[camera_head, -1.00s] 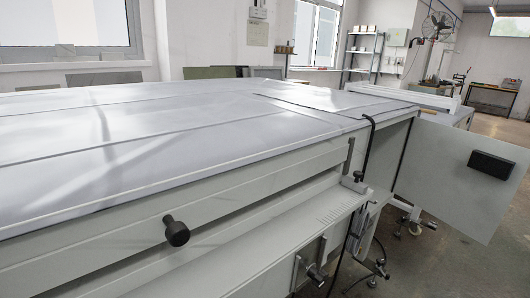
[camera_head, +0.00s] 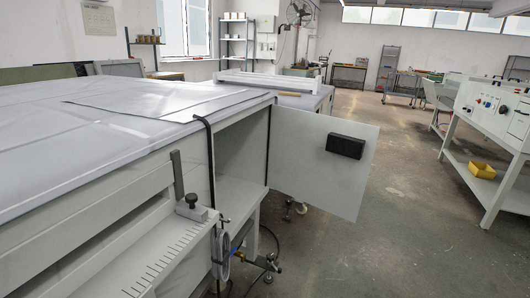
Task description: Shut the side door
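The side door (camera_head: 312,185) is a flat light-grey panel at the right end of the plate processor (camera_head: 75,187). It stands swung open, out to the right, from the machine's far end corner. A black block-shaped handle (camera_head: 346,146) sits on its upper right part. The opening (camera_head: 238,155) beside it shows a pale inside wall. My gripper is not in view, so its position relative to the door does not show.
A ruled ledge with a black knob (camera_head: 191,200) juts from the machine's front. Hoses and a valve (camera_head: 268,263) hang below the opening. Open floor (camera_head: 400,225) lies right of the door. A white control bench (camera_head: 490,120) with a yellow bin (camera_head: 482,170) stands at far right.

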